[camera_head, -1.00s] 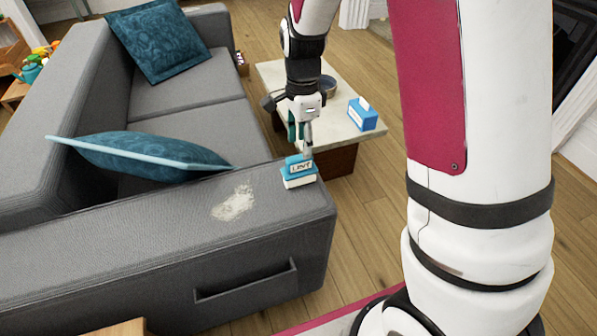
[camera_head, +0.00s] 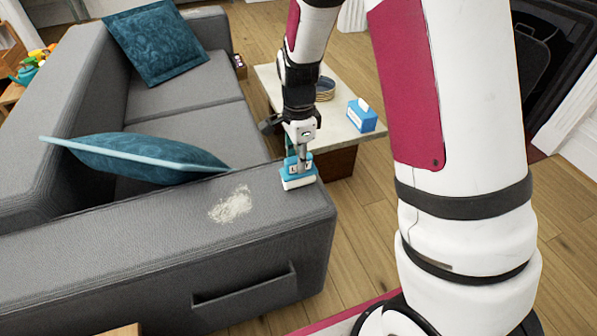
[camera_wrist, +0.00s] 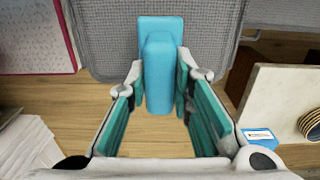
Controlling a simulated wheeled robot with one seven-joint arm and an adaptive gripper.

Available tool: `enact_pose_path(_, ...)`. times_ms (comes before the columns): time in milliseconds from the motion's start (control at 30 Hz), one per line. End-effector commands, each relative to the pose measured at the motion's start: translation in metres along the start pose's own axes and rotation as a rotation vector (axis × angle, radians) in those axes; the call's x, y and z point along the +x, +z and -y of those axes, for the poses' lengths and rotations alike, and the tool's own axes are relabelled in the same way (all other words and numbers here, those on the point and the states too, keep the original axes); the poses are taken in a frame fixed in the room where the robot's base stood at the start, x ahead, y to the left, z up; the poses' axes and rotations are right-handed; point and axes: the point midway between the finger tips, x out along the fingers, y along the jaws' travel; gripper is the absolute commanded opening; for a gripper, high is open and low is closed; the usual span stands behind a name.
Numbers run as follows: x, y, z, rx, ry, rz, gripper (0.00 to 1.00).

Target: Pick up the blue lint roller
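The blue lint roller (camera_head: 297,183), blue on top with a white lower part, sits on the near grey sofa arm at its right end. My gripper (camera_head: 298,157) is right above it and reaches down to it. In the wrist view the blue roller (camera_wrist: 158,85) stands out from the grey fabric, between the two fingers of my gripper (camera_wrist: 161,78). In the head view my gripper hides part of the roller's top.
The grey sofa (camera_head: 130,250) has a pale dusty patch (camera_head: 231,204) on its arm, left of the roller. A teal cushion (camera_head: 140,158) lies behind. A low table (camera_head: 355,134) with a blue tissue box (camera_head: 362,115) and a round bowl (camera_head: 325,89) stands close beyond the sofa arm.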

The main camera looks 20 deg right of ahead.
Motion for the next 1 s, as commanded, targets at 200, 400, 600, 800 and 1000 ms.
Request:
enact_pose_path(200,0.000,0.000,0.000,0.000,0.001,0.000,0.00)
enact_pose_path(400,-0.001,0.000,0.000,0.000,0.000,0.000,0.00)
enact_pose_path(600,-0.014,0.000,0.000,-0.001,-0.001,0.000,0.00)
enact_pose_path(800,-0.040,0.000,-0.001,-0.001,-0.002,0.001,0.00)
enact_pose_path(1000,-0.042,0.005,-0.048,-0.001,0.002,0.001,0.00)
